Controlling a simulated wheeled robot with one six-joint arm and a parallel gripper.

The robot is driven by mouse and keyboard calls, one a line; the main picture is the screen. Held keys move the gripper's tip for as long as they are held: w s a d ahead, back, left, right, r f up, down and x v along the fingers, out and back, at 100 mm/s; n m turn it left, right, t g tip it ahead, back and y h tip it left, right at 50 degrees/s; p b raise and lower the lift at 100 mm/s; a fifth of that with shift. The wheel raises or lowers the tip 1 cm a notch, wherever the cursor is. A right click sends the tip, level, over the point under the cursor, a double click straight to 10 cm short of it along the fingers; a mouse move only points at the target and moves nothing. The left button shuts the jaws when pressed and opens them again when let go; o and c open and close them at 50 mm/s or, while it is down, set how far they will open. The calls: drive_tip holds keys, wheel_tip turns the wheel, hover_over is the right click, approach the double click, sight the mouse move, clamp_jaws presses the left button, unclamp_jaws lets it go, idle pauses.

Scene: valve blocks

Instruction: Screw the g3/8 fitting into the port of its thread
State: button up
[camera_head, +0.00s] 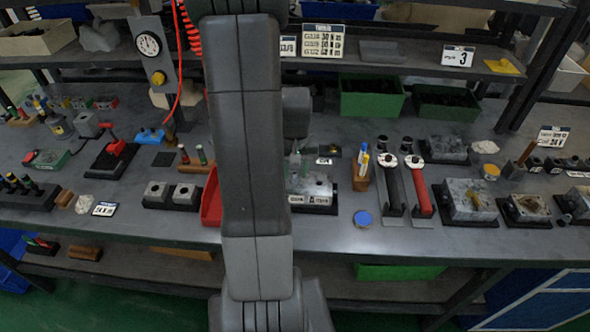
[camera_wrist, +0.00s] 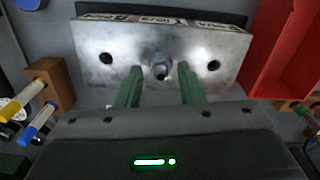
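The metal valve block (camera_wrist: 235,48) lies ahead of my gripper in the wrist view, with an open dark port on each side of its top face. A small metal fitting (camera_wrist: 160,70) stands at the middle port; how deep it sits cannot be told. My gripper (camera_wrist: 160,76) has its two green fingers spread either side of the fitting, with gaps showing, so it looks open. Labels on the block's edge appear upside down and are hard to read. In the head view the block (camera_head: 318,186) is partly hidden behind my arm.
A red tray (camera_wrist: 285,50) stands right of the block in the wrist view. A wooden holder with pens (camera_wrist: 52,80) stands at left. In the head view, red and black wrenches (camera_head: 419,190) and other metal blocks (camera_head: 468,198) stand further right. A shelf runs above the bench's back.

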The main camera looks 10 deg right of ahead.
drive_tip(key=shift+n, duration=0.6)
clamp_jaws()
drive_tip(key=shift+m, duration=0.3)
drive_tip(key=m, duration=0.4)
drive_tip(key=shift+m, duration=0.3)
drive_tip(key=m, duration=0.4)
drive_tip(key=shift+a+m, duration=0.1)
drive_tip(key=shift+m, duration=0.3)
drive_tip(key=m, duration=1.2)
drive_tip(key=shift+f, duration=0.1)
